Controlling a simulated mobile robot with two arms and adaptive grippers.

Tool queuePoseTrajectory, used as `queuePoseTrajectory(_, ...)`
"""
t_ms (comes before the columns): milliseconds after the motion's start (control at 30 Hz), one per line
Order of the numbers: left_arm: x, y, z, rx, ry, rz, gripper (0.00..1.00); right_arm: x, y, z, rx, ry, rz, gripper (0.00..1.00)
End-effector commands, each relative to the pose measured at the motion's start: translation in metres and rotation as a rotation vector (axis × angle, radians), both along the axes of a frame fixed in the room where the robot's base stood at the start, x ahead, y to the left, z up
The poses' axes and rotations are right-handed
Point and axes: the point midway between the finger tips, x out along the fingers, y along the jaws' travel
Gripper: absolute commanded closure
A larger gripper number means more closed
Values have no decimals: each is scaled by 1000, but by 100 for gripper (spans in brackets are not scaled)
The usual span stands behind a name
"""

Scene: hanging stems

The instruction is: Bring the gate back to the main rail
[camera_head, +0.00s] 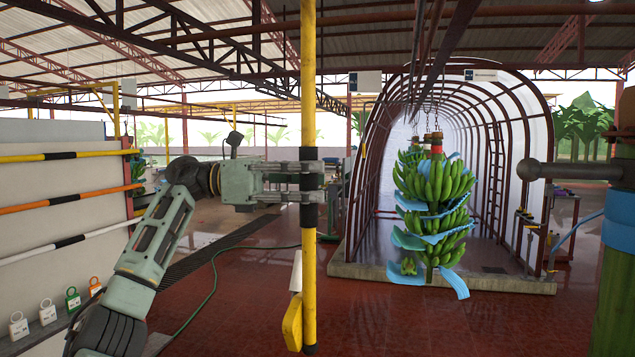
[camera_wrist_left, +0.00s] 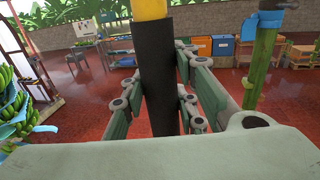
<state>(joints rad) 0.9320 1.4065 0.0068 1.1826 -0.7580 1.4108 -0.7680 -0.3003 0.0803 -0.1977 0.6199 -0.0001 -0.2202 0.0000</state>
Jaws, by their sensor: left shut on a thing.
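A yellow upright pole (camera_head: 308,90) with black bands hangs in front of me in the head view. Its top runs out of the picture and a yellow block (camera_head: 293,322) is at its lower end. My left gripper (camera_head: 312,183) comes in from the left and is shut around the black-banded part of the pole. In the left wrist view the black band (camera_wrist_left: 158,90) stands between the fingers. Dark overhead rails (camera_head: 452,40) run away from me at the upper middle. The gate's joint with the main rail cannot be made out. My right gripper is not in view.
A banana bunch (camera_head: 433,195) with blue sheets hangs ahead, before an arched tunnel frame (camera_head: 362,160). A green stem (camera_head: 615,270) and a dark knobbed bar (camera_head: 575,171) are close at the right. Striped bars (camera_head: 65,200) line the left wall. Red floor lies open between.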

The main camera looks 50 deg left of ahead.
Motion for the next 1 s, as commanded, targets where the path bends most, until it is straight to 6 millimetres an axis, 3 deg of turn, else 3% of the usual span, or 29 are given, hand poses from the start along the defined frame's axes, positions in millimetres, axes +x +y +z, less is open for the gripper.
queuePoseTrajectory(400,-2,4,2,1,-2,8,100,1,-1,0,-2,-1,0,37)
queuePoseTrajectory(433,-2,4,2,0,-3,8,71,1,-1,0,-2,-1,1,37)
queuePoseTrajectory(600,-2,4,1,1,-1,6,56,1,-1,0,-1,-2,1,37)
queuePoseTrajectory(1000,-4,6,0,1,2,5,54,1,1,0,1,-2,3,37)
